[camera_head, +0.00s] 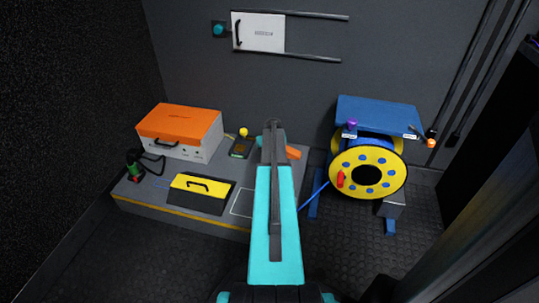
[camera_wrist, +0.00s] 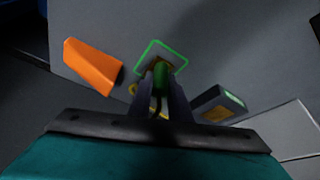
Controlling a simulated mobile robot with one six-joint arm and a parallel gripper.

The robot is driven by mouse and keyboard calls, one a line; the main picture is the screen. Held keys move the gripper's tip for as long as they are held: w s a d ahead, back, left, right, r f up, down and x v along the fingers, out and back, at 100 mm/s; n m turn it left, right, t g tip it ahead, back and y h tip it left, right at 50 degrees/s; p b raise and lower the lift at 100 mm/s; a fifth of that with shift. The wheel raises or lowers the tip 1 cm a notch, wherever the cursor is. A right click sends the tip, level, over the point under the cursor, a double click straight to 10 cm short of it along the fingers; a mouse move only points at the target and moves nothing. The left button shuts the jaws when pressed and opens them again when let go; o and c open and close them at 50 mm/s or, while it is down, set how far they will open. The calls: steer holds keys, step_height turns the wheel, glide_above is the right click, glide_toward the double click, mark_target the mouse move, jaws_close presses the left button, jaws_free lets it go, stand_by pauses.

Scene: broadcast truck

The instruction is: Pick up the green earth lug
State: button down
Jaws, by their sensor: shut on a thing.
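The green earth lug (camera_wrist: 160,73) shows in the wrist view between the fingertips of my gripper (camera_wrist: 160,82). My gripper is shut on it. The lug is over or at the near part of a green square outline (camera_wrist: 183,52) marked on the grey surface; I cannot tell whether it touches that surface. In the head view my own arm hides the lug and the fingertips.
An orange block (camera_wrist: 92,66) lies left of my gripper and a dark device with a green screen (camera_wrist: 219,104) lies right. The grey platform (camera_head: 150,204) also bears an orange-and-white case (camera_head: 180,130) and a yellow-and-black case (camera_head: 201,191). A yellow cable reel (camera_head: 344,185) stands right.

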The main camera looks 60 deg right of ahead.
step_height(320, 180, up, 3)
steer(key=shift+f+p, duration=0.1)
steer(key=shift+p, duration=0.7)
steer(key=shift+s+a+r, duration=0.15)
steer(key=shift+a+r, duration=0.1)
steer(key=s+a+p, duration=0.1)
steer(key=s+a, duration=0.2)
steer(key=a, duration=0.1)
steer(key=s+a+p, duration=0.2)
steer(key=a, duration=0.2)
steer(key=s+a+r+p, duration=0.1)
steer(key=s+a+p, duration=0.1)
steer(key=s+a, duration=0.1)
steer(key=shift+s+a, duration=0.3)
steer(key=shift+a, duration=0.6)
steer(key=shift+r, duration=0.1)
